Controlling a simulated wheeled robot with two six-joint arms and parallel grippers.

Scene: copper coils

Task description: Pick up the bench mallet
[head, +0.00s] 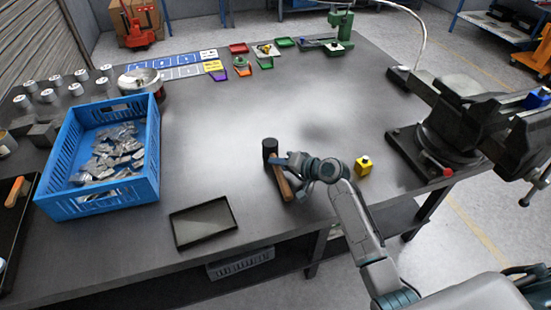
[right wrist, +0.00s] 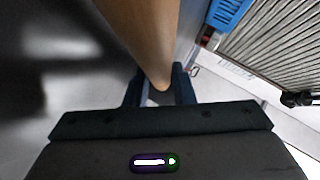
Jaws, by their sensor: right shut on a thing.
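The bench mallet has a black head (head: 270,149) and a brown wooden handle (head: 284,186). It is near the middle of the workbench in the head view, with the head towards the back. My right gripper (head: 287,170) is shut on the handle. In the right wrist view the handle (right wrist: 147,40) runs down between the two dark fingers (right wrist: 160,92). I cannot tell whether the mallet touches the bench or is held just above it. My left gripper is not in view.
A black tray (head: 203,222) lies at the bench's front edge. A blue crate (head: 97,195) of metal parts stands left. The bench (head: 215,125) behind the mallet is clear.

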